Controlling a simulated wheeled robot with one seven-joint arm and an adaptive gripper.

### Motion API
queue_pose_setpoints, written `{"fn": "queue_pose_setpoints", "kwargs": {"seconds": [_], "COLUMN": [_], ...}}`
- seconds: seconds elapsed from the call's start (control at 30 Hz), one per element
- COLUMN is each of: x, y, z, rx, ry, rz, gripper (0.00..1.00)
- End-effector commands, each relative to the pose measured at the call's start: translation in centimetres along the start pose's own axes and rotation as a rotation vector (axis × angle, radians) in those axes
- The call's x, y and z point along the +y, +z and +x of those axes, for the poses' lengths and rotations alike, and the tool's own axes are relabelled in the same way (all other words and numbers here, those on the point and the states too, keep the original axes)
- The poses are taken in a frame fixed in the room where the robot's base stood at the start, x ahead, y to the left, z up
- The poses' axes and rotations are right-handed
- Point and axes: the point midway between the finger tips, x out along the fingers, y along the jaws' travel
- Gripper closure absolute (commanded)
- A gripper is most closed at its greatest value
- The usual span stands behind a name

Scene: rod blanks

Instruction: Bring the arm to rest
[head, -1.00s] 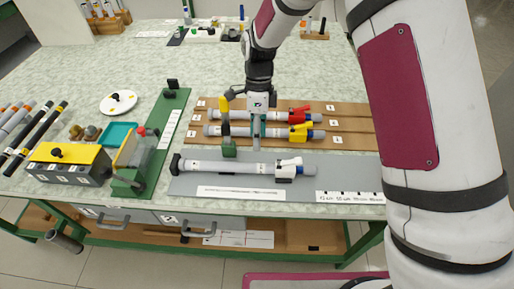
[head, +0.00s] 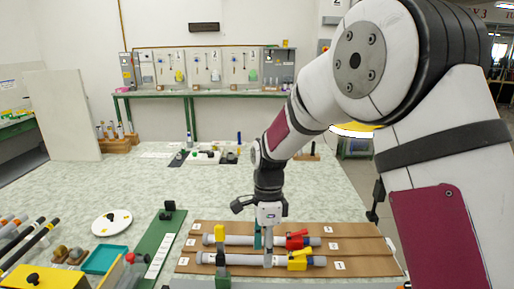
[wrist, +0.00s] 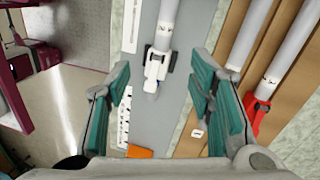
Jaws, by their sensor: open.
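My gripper (head: 264,242) hangs pointing down over the workbench, near the rods on the brown board. In the wrist view its two teal-padded fingers (wrist: 160,78) are spread wide with nothing held between them. A grey rod with a white and black clamp (wrist: 155,68) lies below on the grey mat (wrist: 143,115), seen between the fingers and apart from them. In the head view a rod with a red clamp (head: 297,240) and a rod with a yellow clamp (head: 300,259) lie on the brown board (head: 352,255). The grey mat is mostly cut off there.
A white disc (head: 111,222), a teal tray (head: 104,260) and a green strip (head: 160,245) lie further left. Small stands (head: 205,155) are at the back. The middle of the bench is clear.

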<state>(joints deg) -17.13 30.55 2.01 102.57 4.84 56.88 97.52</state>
Motion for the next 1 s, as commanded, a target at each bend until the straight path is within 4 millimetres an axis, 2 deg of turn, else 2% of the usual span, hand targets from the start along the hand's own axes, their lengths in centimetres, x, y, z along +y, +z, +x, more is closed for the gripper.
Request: {"fn": "queue_pose_setpoints", "kwargs": {"seconds": [0.03, 0.2, 0.33, 0.5, 0.73, 0.9, 1.0], "x": [1.1, 5.1, 8.6, 13.7, 20.6, 25.3, 27.4], "y": [-0.9, -3.7, -5.7, -8.0, -10.5, -11.8, -12.2], "z": [-2.1, -7.4, -10.4, -13.2, -14.9, -14.7, -14.2], "rx": [-0.001, 0.018, 0.05, 0.112, 0.234, 0.345, 0.406], "ry": [-0.032, -0.12, -0.183, -0.256, -0.333, -0.367, -0.374], "rz": [-0.056, -0.281, -0.449, -0.667, -0.953, -1.154, -1.252], "gripper": [0.52, 0.52, 0.52, 0.52, 0.52, 0.52, 0.52]}}
